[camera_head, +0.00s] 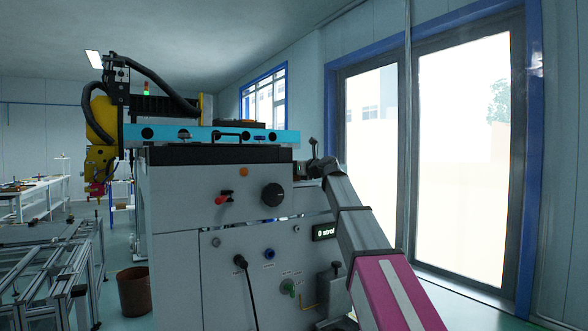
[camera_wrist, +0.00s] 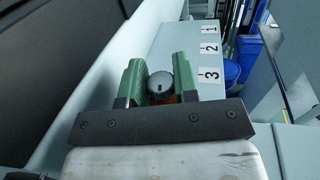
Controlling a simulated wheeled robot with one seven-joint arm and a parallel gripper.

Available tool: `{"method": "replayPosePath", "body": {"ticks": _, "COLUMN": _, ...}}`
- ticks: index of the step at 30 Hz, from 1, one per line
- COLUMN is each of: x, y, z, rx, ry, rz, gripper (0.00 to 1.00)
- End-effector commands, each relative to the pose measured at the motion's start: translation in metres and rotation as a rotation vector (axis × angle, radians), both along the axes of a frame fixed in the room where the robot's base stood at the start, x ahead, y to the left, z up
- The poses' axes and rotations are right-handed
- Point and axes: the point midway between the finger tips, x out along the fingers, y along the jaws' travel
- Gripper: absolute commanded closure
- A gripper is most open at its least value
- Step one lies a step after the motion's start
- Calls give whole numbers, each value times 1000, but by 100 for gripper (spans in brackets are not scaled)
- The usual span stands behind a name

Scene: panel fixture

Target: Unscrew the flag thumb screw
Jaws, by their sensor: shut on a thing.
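My gripper (camera_wrist: 159,82) shows in the wrist view with two green fingers on a dark crossbar. It is shut on a grey, round-topped piece with a small dark slot, which looks like the flag thumb screw (camera_wrist: 160,83). An orange-brown part shows just below it, between the fingers. How deep the screw sits, and its flag, cannot be made out. In the head view my arm reaches up from the lower right to the right top edge of the grey panel fixture (camera_head: 185,215); the fingertips and the screw cannot be made out there.
A white surface with number labels (camera_wrist: 208,48) and a blue bin (camera_wrist: 247,50) lie beyond my gripper.

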Motion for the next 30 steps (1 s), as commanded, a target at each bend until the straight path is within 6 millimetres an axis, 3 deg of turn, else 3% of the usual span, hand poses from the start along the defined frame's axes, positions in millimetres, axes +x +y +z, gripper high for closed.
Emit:
{"method": "replayPosePath", "body": {"ticks": 21, "x": 4, "y": 0, "z": 1, "rx": -1, "ry": 0, "rz": 671, "gripper": 96}}
{"method": "replayPosePath", "body": {"ticks": 30, "x": 3, "y": 0, "z": 1, "rx": 0, "ry": -1, "rz": 876, "gripper": 96}}
